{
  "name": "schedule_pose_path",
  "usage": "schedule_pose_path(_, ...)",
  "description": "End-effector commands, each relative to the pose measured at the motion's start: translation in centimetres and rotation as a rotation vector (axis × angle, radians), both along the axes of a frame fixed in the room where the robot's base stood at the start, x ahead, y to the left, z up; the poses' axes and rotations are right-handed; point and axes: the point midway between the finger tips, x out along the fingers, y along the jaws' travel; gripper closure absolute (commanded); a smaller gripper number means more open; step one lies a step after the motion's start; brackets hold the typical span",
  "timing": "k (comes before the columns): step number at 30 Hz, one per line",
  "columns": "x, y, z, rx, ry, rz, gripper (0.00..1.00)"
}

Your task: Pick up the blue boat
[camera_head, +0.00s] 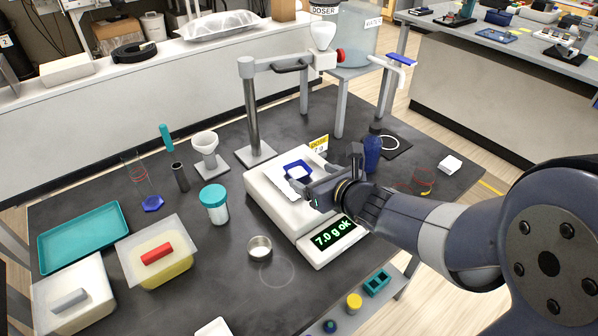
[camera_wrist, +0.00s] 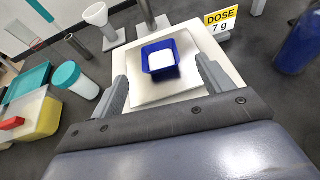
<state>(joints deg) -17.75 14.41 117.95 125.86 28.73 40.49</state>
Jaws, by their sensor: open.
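The blue boat (camera_head: 297,166) is a small square dish with white powder in it. It sits on the pan of the white scale (camera_head: 262,189), whose display reads "7.0 g ok". In the wrist view the boat (camera_wrist: 147,66) lies ahead, between and beyond my two fingers. My gripper (camera_head: 305,187) is open and empty, with its fingers spread wider than the boat. It is close on the near right side of the boat in the head view, where it covers part of the pan. I see no contact with the boat.
A doser stand (camera_head: 250,110) rises behind the scale, with a yellow "DOSE 7 g" sign (camera_head: 318,146) nearby. A dark blue bottle (camera_head: 372,153) stands right of the scale. A teal-lidded jar (camera_head: 214,204) and a metal cup (camera_head: 260,247) stand left of it.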

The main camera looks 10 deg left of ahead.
Motion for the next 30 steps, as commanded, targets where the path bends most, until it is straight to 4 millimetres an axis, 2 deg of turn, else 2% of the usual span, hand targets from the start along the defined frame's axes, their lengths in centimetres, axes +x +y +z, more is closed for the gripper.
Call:
schedule_pose_path(8, 1.1, 1.1, -0.7, 0.0, 0.001, 0.002, 0.24)
schedule_pose_path(18, 3.7, 3.6, -2.2, -0.001, 0.0, 0.001, 0.24)
schedule_pose_path(28, 4.1, 3.9, -2.4, -0.001, -0.001, 0.001, 0.24)
schedule_pose_path(30, 4.1, 3.9, -2.4, -0.001, -0.001, 0.001, 0.29)
